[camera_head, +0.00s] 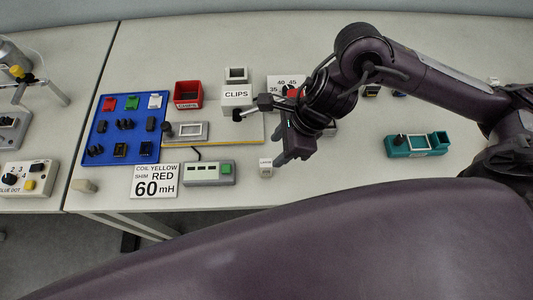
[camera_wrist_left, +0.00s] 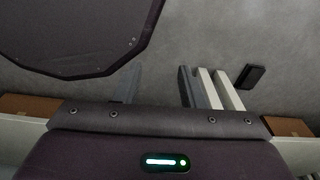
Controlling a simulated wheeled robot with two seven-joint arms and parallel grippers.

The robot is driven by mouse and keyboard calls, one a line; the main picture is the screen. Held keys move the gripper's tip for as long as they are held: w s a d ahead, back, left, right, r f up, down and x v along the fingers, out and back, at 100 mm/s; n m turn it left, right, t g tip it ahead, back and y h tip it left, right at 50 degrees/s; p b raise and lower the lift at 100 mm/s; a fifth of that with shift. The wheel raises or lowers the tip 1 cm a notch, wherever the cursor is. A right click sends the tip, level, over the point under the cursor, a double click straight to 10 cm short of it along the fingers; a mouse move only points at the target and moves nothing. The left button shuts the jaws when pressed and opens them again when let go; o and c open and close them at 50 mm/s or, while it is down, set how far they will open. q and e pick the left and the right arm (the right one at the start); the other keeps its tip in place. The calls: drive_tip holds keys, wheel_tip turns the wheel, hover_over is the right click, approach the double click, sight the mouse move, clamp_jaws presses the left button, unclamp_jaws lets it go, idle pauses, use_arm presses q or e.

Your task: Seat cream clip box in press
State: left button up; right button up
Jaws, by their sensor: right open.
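A cream box labelled CLIPS (camera_head: 237,96) stands at the back middle of the table, with a square opening on top. A board (camera_head: 215,141) in front of it carries a grey frame-like fixture (camera_head: 191,131) and a black-ended lever; I cannot tell for sure which part is the press. A small cream block with dark lettering (camera_head: 265,167) lies on the table nearer me. My right gripper (camera_head: 281,160) is open, fingers down, just above and right of that block, and looks empty. My left gripper (camera_wrist_left: 157,85) shows only in the left wrist view, fingers apart and empty.
A blue tray (camera_head: 86,152) of small parts, a red bin (camera_head: 188,94), a grey button box (camera_head: 208,174) and a sign reading 60 mH (camera_head: 154,182) stand to the left. A teal fixture (camera_head: 417,145) stands right. My right arm hides some things behind it.

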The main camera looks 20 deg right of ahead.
sight(266, 162)
drive_tip(key=x, duration=0.2)
drive_tip(key=p+x, duration=0.1)
drive_tip(key=shift+s+a, duration=0.25)
drive_tip(key=p+x, duration=0.1)
drive_tip(key=x, duration=0.3)
drive_tip(key=shift+d, duration=0.1)
drive_tip(key=shift+f, duration=0.25)
use_arm(q)
drive_tip(key=shift+s+a+r, duration=0.1)
drive_tip(key=shift+s+r, duration=0.15)
drive_tip(key=shift+r, duration=0.25)
drive_tip(key=shift+s+a+r, duration=0.1)
drive_tip(key=shift+s+r, duration=0.1)
drive_tip(key=shift+r, duration=0.3)
use_arm(e)
clamp_jaws()
